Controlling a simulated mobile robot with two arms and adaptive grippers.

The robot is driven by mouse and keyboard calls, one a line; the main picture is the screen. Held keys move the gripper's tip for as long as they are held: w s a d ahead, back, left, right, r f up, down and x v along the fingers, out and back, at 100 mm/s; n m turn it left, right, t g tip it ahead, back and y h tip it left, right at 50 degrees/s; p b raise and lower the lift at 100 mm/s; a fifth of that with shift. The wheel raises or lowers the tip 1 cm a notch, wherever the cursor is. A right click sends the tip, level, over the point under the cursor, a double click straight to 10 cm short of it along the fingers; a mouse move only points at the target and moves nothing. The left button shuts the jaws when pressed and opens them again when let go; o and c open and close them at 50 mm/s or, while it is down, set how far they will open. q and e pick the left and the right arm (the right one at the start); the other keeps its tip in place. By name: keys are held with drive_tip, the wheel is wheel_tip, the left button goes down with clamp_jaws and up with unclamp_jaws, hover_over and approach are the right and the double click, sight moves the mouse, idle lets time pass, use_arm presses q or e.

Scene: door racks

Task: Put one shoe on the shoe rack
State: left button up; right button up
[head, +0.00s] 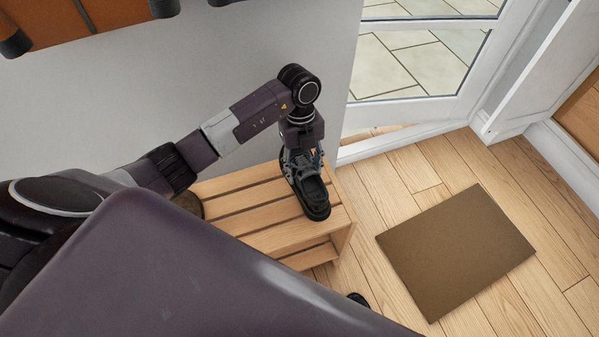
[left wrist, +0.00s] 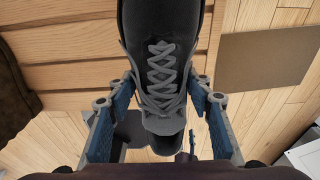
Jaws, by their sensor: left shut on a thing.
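A black shoe (head: 315,200) with grey laces is over the top slats at the right end of the wooden shoe rack (head: 238,200). I cannot tell whether its sole touches the slats. My left gripper (head: 301,165) points down and is shut on this shoe. In the left wrist view the shoe (left wrist: 160,50) lies between the two blue fingers (left wrist: 160,112), toe pointing to the top. The rack's slats (left wrist: 60,45) show behind it. My right gripper is not in view.
A dark brown item (head: 188,203) sits at the rack's left, partly hidden by my arm. A small black object (head: 358,299) shows on the floor, mostly hidden by my body. A brown mat (head: 458,250) lies right of the rack, near a glazed door (head: 420,60). A grey wall stands behind.

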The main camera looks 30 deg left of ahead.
use_arm(q)
drive_tip(key=shift+f+b, duration=0.35)
drive_tip(key=shift+f, duration=1.9)
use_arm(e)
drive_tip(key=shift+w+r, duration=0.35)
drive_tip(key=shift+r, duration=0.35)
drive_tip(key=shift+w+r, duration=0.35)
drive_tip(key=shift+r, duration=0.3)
use_arm(q)
drive_tip(key=shift+f, duration=0.1)
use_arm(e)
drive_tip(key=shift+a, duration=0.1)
use_arm(q)
drive_tip(key=o, duration=1.3)
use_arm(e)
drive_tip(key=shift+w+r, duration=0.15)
